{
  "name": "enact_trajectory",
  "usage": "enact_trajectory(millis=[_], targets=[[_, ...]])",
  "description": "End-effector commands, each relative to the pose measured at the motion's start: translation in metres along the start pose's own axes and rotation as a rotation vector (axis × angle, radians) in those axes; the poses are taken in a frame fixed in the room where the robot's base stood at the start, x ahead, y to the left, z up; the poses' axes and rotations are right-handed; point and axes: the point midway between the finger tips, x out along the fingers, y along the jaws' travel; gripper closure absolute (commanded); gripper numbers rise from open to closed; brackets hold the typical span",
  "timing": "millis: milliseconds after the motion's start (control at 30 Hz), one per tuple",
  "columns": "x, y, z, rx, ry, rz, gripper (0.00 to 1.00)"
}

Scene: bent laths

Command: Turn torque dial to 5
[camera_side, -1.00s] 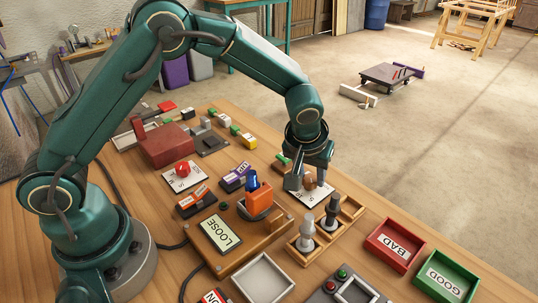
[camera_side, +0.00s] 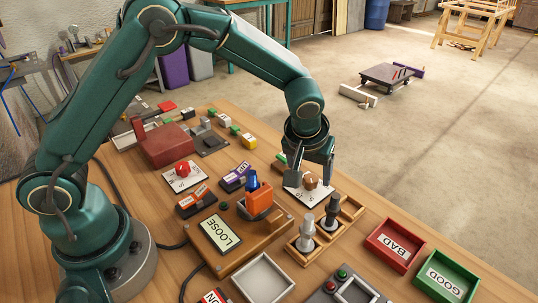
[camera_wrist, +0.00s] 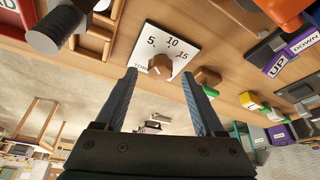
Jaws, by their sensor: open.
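The torque dial is a brown knob (camera_side: 311,182) on a white plate (camera_side: 309,195) toward the right of the bench. In the wrist view, the knob (camera_wrist: 160,65) sits in front of the marks 5, 10 and 15 on its plate (camera_wrist: 167,41), with lettering partly hidden by a finger. Which mark the knob points at, I cannot tell. My gripper (camera_side: 310,180) is open, pointing down over the dial. In the wrist view, the fingertips of my gripper (camera_wrist: 158,72) lie on either side of the knob, with gaps; nothing is held.
Grey pegs (camera_side: 307,231) in a wooden rack stand close in front. Red BAD (camera_side: 394,245) and green GOOD (camera_side: 446,276) trays are at right.

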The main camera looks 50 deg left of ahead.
Motion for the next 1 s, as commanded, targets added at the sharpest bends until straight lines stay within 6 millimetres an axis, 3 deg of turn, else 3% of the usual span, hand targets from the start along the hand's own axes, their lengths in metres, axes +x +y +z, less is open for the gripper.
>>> enact_trajectory(millis=[300, 733, 867, 1000], targets=[[-0.037, 0.0, 0.0, 0.001, 0.001, 0.002, 0.29], [-0.044, -0.002, -0.006, -0.015, 0.014, 0.007, 0.29], [-0.071, -0.01, -0.026, -0.064, 0.072, 0.042, 0.29], [-0.113, -0.034, -0.036, -0.129, 0.124, 0.08, 0.29]])
